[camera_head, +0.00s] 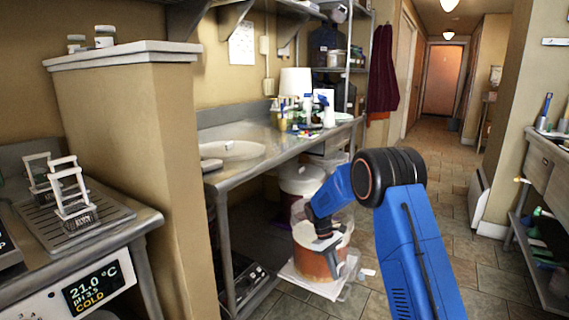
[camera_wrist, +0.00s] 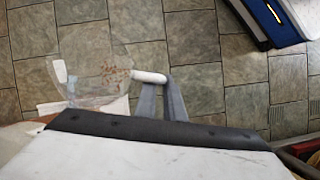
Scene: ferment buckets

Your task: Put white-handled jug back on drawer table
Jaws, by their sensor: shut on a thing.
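In the wrist view, my gripper's grey fingers (camera_wrist: 160,98) are closed on the white handle (camera_wrist: 148,76) of a clear jug (camera_wrist: 100,72). The jug has brownish specks inside and hangs over the tiled floor. In the head view, my gripper (camera_head: 325,236) is low, over an orange-brown bucket (camera_head: 317,262). The jug's outline is hard to make out there against the bucket. I cannot tell whether the jug touches the bucket. A long steel table (camera_head: 222,178) stands beyond the bucket.
A tan partition (camera_head: 125,170) separates the steel table from a left counter with a temperature display (camera_head: 95,285). Bottles (camera_head: 328,110) and a white basin-like shape (camera_head: 232,149) occupy the steel table. A lidded bucket (camera_head: 300,178) stands behind. Tiled floor (camera_head: 455,225) to the right is clear.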

